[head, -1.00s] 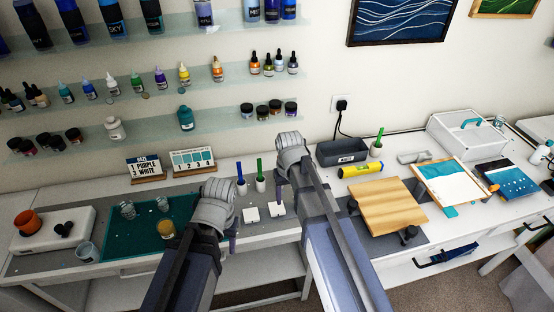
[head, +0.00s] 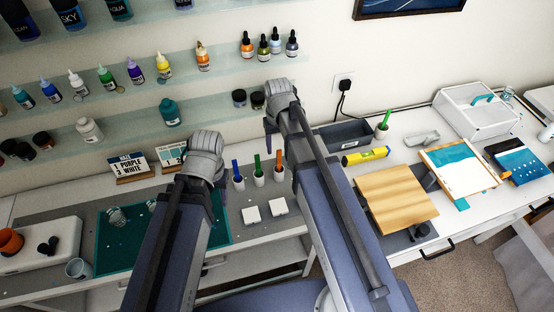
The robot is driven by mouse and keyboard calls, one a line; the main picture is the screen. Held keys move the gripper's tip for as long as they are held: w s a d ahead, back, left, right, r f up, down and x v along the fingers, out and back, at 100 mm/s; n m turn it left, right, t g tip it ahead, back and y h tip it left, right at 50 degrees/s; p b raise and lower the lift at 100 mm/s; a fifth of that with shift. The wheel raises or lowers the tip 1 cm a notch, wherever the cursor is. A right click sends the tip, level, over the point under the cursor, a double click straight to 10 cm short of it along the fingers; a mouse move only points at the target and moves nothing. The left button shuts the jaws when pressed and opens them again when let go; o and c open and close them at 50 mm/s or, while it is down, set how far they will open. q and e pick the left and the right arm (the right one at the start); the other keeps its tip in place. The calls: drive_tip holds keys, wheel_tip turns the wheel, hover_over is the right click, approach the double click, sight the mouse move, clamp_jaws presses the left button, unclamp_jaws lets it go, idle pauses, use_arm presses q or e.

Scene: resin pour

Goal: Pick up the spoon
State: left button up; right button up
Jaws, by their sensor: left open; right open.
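No spoon can be singled out. Another green handle (head: 385,117) stands in a white cup at the back right. Their lower ends are hidden in the cups. My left gripper (head: 222,191) is left of the blue handle, mostly hidden by its own arm. My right gripper (head: 268,131) is raised above and behind the orange handle, seen small. Both are open, and I see nothing held.
A teal mat (head: 113,258) lies left, partly behind my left arm. A grey bin (head: 342,135), a yellow tube (head: 365,156) and a wooden board (head: 396,199) are on the right. Bottle shelves (head: 130,97) line the wall.

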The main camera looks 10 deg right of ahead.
sight(279, 163)
drive_tip(key=shift+w+d+f+b, duration=0.1)
drive_tip(key=shift+f+b, duration=1.9)
drive_tip(key=shift+d+f+b, duration=0.1)
drive_tip(key=shift+f+b, duration=1.85)
drive_tip(key=shift+b, duration=0.05)
drive_tip(key=shift+r, duration=0.1)
drive_tip(key=shift+c, duration=0.2)
clamp_jaws()
